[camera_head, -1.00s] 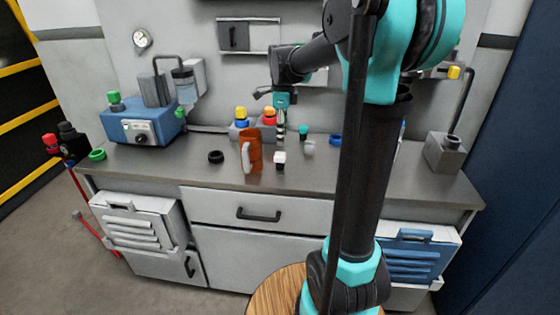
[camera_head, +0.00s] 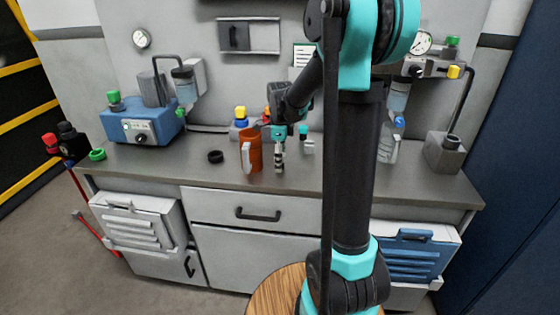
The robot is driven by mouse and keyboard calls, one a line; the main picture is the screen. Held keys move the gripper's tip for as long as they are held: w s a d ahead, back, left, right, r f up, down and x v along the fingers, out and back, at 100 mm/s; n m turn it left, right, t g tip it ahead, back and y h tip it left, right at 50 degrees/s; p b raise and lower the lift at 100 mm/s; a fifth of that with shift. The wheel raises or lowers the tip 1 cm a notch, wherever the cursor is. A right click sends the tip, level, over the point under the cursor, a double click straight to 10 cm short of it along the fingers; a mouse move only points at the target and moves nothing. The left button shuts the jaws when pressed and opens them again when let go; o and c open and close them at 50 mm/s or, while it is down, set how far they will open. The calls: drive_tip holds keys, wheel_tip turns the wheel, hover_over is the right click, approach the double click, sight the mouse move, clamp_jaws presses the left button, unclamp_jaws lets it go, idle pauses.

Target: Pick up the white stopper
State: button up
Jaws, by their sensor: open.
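My gripper (camera_head: 279,166) points down over the bench, just right of the orange mug, with its jaws open. It covers the spot where a small white piece with a dark part stood, likely the white stopper. That piece is now hidden or cannot be told apart from the fingers, so I cannot tell whether they touch it. A small pale grey-white piece (camera_head: 309,148) stands on the bench a little right of and behind my gripper, apart from it.
The orange mug (camera_head: 255,150) with a pale handle stands close to the left of my gripper. A black ring (camera_head: 215,157) lies further left. A blue machine (camera_head: 143,126) stands at the back left. A grey block (camera_head: 444,152) stands at the right end. The front strip of bench is clear.

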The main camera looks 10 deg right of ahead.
clamp_jaws()
idle(0.3)
drive_tip(key=shift+r, duration=0.1)
